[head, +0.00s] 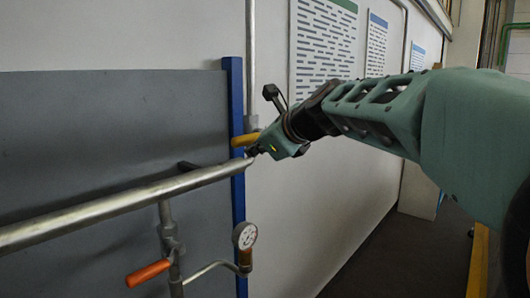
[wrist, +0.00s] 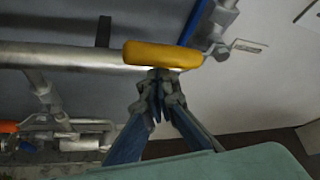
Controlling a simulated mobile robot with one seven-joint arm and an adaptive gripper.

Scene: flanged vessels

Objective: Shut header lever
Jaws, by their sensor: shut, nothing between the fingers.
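A yellow lever (head: 244,139) is by the right end of the thick header pipe (head: 130,203). In the wrist view the yellow lever (wrist: 162,54) lies across the picture, roughly in line with the pipe (wrist: 60,55). My gripper (head: 254,151) is beside the lever and the pipe end in the head view. In the wrist view my gripper (wrist: 158,78) is shut and empty, its fingertips just below the lever's middle. I cannot tell whether they touch it. The lever's pivot is hidden.
An orange lever (head: 148,273) sits on a lower branch pipe, left of a round gauge (head: 245,236). A blue post (head: 237,190) stands behind the pipe end. A thin metal lever (wrist: 248,45) is at the right in the wrist view.

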